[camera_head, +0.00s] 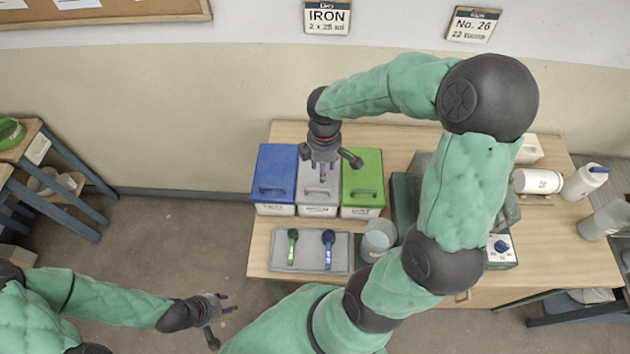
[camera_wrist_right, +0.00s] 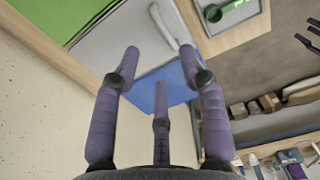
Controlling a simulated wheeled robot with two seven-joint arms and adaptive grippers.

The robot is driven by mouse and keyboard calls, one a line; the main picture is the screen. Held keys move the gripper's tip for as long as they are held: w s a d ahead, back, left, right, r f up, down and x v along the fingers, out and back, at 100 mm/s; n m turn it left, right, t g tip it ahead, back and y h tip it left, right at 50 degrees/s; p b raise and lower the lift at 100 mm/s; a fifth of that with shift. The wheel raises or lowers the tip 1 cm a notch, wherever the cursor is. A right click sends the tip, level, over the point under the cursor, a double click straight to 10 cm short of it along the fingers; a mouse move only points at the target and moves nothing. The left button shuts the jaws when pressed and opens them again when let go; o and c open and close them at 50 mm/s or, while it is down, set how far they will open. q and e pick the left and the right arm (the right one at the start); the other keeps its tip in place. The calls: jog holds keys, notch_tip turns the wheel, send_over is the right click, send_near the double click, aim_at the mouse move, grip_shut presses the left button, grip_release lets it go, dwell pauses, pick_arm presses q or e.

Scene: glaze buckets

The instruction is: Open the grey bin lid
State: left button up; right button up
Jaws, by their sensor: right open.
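The grey bin (camera_head: 317,211) stands between the blue-lidded bin (camera_head: 275,180) and the green-lidded bin (camera_head: 362,183) on the wooden table. Its grey lid (camera_head: 309,189) looks shut, level with the other two, with a bar handle at the front. My right gripper (camera_head: 325,170) is over the lid's rear part, fingers spread and empty. In the right wrist view, the grey lid (camera_wrist_right: 107,41) and its pale handle (camera_wrist_right: 165,24) lie beyond the open fingers. No finger is seen around the handle. My left gripper (camera_head: 222,311) is open and empty, low at the left, away from the table.
A grey tray (camera_head: 340,263) with a green scoop and a blue scoop lies in front of the bins. A clear beaker (camera_head: 378,240) stands to its right. My right arm covers much of the table's middle. A wall is close behind the bins.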

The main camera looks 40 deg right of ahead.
notch_tip(320, 180, down, 9)
jog(key=shift+r+b, duration=0.1)
jog(key=shift+b, duration=0.8)
grip_shut()
